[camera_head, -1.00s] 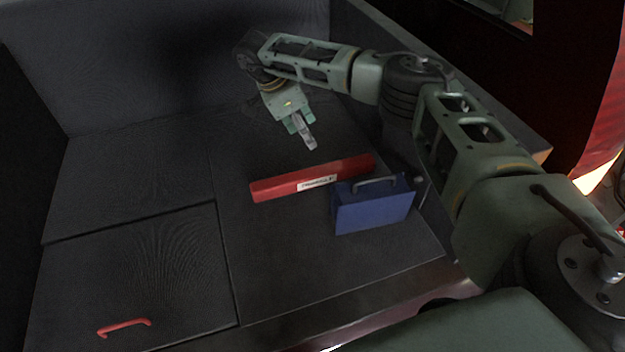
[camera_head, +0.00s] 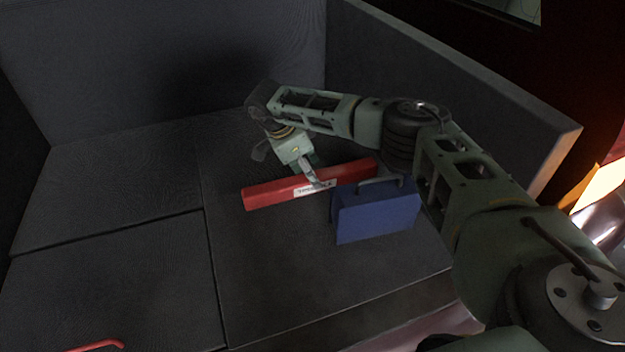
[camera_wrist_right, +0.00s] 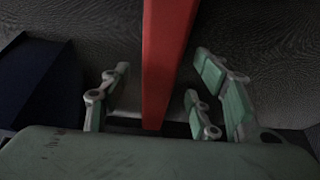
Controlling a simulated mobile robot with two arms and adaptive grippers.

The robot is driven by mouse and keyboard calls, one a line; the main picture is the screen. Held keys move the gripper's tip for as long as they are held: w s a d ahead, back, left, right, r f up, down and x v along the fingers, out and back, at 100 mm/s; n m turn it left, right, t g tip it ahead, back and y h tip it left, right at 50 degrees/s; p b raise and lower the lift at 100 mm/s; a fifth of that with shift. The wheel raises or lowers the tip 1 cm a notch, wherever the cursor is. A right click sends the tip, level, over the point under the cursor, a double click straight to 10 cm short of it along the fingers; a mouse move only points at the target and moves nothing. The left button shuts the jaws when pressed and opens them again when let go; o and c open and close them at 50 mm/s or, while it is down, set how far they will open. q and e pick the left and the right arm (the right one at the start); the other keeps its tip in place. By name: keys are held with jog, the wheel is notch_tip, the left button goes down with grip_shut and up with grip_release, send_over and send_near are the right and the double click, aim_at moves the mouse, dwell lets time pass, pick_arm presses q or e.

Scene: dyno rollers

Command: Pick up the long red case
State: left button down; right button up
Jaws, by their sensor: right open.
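The long red case (camera_head: 270,192) lies on the dark panelled surface, with a white label near its middle. My right gripper (camera_head: 314,180) is at the label, coming down from behind the case. In the right wrist view the red case (camera_wrist_right: 166,50) runs between the open fingers of my right gripper (camera_wrist_right: 158,98), with fingers apart on both sides of it. I cannot tell whether any finger touches it. My left gripper is not in view.
A blue case (camera_head: 375,217) with a grey handle stands just in front of the red case's right part; its dark side also shows in the right wrist view (camera_wrist_right: 35,80). A red handle (camera_head: 95,346) is at the bottom left. Walls rise behind and right.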

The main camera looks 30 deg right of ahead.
jog(key=x, duration=0.2)
jog(key=shift+d+f, duration=0.2)
jog(key=shift+f, duration=0.1)
jog(key=shift+c, duration=0.4)
jog(key=shift+r, duration=0.1)
grip_shut()
